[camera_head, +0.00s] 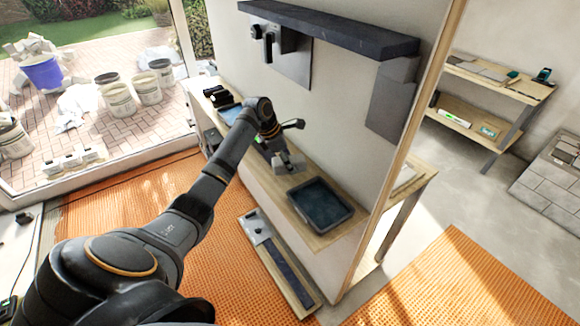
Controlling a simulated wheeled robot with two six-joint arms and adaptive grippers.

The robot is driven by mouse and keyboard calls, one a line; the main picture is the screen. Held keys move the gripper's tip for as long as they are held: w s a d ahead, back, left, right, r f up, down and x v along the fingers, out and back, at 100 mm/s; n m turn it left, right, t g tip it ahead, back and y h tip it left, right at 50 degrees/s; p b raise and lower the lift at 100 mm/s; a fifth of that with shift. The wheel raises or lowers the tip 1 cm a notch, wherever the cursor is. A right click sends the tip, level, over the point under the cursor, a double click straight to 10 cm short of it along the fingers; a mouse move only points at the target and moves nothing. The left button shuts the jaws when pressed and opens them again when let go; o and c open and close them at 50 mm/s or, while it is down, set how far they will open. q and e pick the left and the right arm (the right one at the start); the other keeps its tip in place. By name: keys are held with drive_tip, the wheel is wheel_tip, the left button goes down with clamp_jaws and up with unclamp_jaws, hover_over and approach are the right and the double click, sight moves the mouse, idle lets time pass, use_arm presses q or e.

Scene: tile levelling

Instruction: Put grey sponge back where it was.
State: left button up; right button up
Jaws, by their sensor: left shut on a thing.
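My left arm reaches from the lower left to the narrow wooden bench (262,172) along the wall. My left gripper (280,152) is at its end, small and dark. It is shut on a grey block, which looks like the grey sponge (289,164). The sponge is at or just above the bench top, left of the dark tray (320,204); I cannot tell whether it touches the wood. The gripper's fingertips are hard to make out at this size. My right gripper is not in view.
A dark wall shelf (335,27) juts out above the bench. Black items (218,97) stand at the bench's far left end. A low board with a long dark strip (285,272) lies on the orange matting below. Buckets (118,98) stand outside.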

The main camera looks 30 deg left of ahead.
use_arm(q)
drive_tip(key=shift+w+f+p, duration=0.2)
drive_tip(key=shift+f+p, duration=0.15)
drive_tip(key=shift+f, duration=0.55)
drive_tip(key=shift+w+f+p, duration=0.15)
drive_tip(key=shift+f+p, duration=0.2)
drive_tip(key=shift+f, duration=0.7)
drive_tip(key=o, duration=1)
drive_tip(key=b+v, duration=0.2)
drive_tip(key=v, duration=1)
drive_tip(key=shift+b, duration=0.3)
